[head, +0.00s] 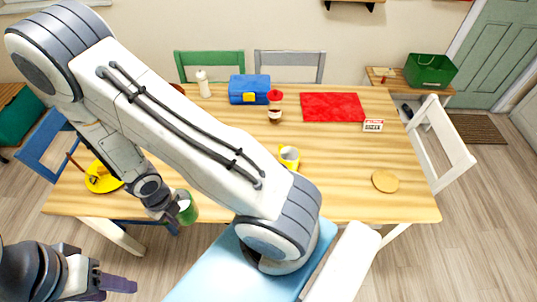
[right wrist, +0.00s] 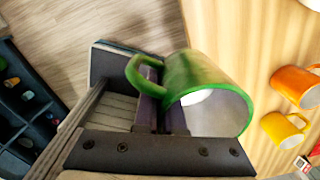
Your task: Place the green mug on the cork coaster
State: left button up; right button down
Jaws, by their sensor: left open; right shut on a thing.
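The green mug (head: 187,208) is in my right gripper (head: 170,208), near the table's front edge at the left of the head view. In the right wrist view, the fingers (right wrist: 163,108) are shut on the green mug (right wrist: 205,92) near its handle, and its open mouth faces the lower right. The round cork coaster (head: 385,181) lies bare on the right part of the table, well apart from the mug. My left gripper (head: 112,287) is open and empty at the lower left, in front of the table.
A yellow mug (head: 289,157) stands mid-table, partly behind my right arm. An orange mug (right wrist: 297,86) shows in the wrist view. A yellow plate (head: 103,178), blue box (head: 249,89), red mat (head: 332,107) and small sign (head: 373,126) are also on the table. The table around the coaster is clear.

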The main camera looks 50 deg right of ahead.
aim_at(381, 180)
jog(key=u, duration=0.25)
jog(key=k, duration=1.35)
jog(key=z, duration=1.7)
jog(key=i, duration=0.75)
jog(key=u, duration=0.2)
